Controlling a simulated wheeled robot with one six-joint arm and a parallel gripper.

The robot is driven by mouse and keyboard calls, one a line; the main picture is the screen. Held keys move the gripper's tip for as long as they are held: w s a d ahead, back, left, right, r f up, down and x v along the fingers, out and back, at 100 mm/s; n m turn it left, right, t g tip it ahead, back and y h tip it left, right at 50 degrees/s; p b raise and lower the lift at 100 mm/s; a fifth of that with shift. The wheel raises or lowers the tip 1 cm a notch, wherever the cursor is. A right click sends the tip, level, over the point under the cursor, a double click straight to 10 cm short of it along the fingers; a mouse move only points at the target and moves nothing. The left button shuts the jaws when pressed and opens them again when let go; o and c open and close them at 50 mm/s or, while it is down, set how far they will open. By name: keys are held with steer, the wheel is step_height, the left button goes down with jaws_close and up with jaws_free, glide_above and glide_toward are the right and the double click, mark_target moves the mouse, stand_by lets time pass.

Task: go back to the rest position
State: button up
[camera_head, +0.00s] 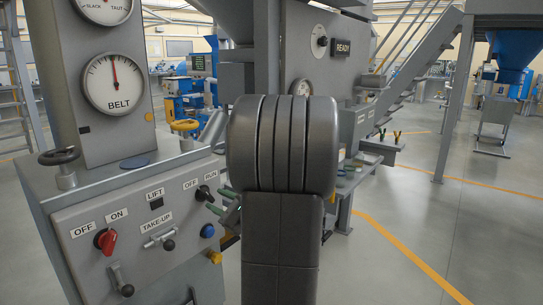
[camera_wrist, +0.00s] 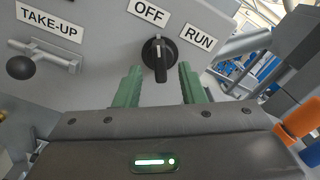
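My gripper (camera_wrist: 160,82) shows two green fingers spread apart with nothing held between them. It faces the grey control panel (camera_wrist: 95,75) near the black OFF/RUN selector (camera_wrist: 157,54). The selector shows between and just beyond the fingertips, its handle roughly upright in the wrist view. I cannot tell whether the fingers touch it. In the head view the green fingers (camera_head: 230,212) show beside the OFF/RUN selector (camera_head: 203,193). My dark arm hides the rest of the gripper there.
The panel also carries a red OFF/ON knob (camera_head: 105,241), a take-up lever (camera_head: 168,244) and a blue button (camera_head: 207,230). A BELT gauge (camera_head: 116,83) rises above it. A READY sign (camera_head: 342,49) is behind my arm. Open floor (camera_head: 440,215) lies to the right.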

mark_target(210, 196)
steer(key=x, duration=0.3)
steer(key=shift+r+p, duration=0.15)
steer(key=shift+p, duration=0.25)
steer(key=shift+d+r+m+p, duration=0.1)
steer(key=shift+r+m+p, duration=0.05)
steer(key=shift+m+p, duration=0.7)
steer(key=m+p, duration=0.4)
steer(key=p, duration=0.3)
steer(key=shift+m+p, duration=0.85)
steer(key=shift+p, duration=0.4)
steer(key=shift+m+p, duration=0.6)
steer(key=shift+p, duration=0.1)
steer(key=shift+f, duration=0.25)
